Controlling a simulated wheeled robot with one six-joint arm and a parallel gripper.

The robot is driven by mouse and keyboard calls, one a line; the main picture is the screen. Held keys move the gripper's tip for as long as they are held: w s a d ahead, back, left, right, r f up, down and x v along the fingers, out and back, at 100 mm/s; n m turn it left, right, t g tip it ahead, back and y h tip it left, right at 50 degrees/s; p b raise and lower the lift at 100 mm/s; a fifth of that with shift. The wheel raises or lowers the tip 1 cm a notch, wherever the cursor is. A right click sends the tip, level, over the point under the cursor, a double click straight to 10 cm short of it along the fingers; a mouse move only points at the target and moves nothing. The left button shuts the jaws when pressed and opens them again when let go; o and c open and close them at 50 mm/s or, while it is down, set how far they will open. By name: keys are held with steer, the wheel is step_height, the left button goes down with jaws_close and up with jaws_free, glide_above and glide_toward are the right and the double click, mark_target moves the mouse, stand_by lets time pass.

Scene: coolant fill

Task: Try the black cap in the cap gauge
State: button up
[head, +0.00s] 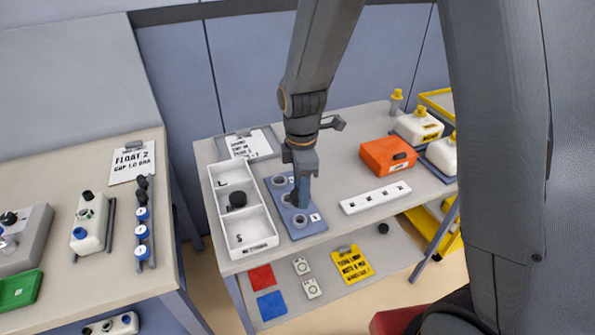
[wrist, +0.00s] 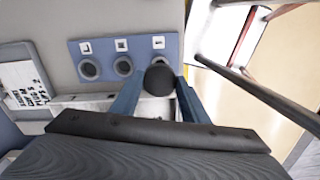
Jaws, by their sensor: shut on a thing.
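The cap gauge (head: 312,234) is a blue plate with several grey rings, lying on the table right of the white tray. It also shows in the wrist view (wrist: 75,50), with a marked label by each ring. My gripper (head: 300,203) is low over the gauge, its fingers just behind the front ring (head: 300,220). In the wrist view its blue fingers are shut on a round black cap (wrist: 159,78), which overlaps the rightmost ring. The fingers hide this cap in the head view. I cannot tell whether it touches the ring.
The white tray (head: 248,247) has lettered compartments; a black round piece (head: 237,199) sits in its middle one. A white labelled strip (head: 376,197), an orange box (head: 388,155) and white jugs (head: 418,127) stand to the right. A clipboard (head: 250,143) lies behind.

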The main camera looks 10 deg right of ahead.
steer(key=shift+a, duration=0.15)
stand_by(0.3)
steer(key=shift+f+b, duration=1.35)
steer(key=shift+f, duration=1.35)
steer(key=shift+f, duration=0.5)
steer(key=o, duration=1.1)
steer(key=shift+r+b, duration=0.95)
steer(key=shift+r, duration=3)
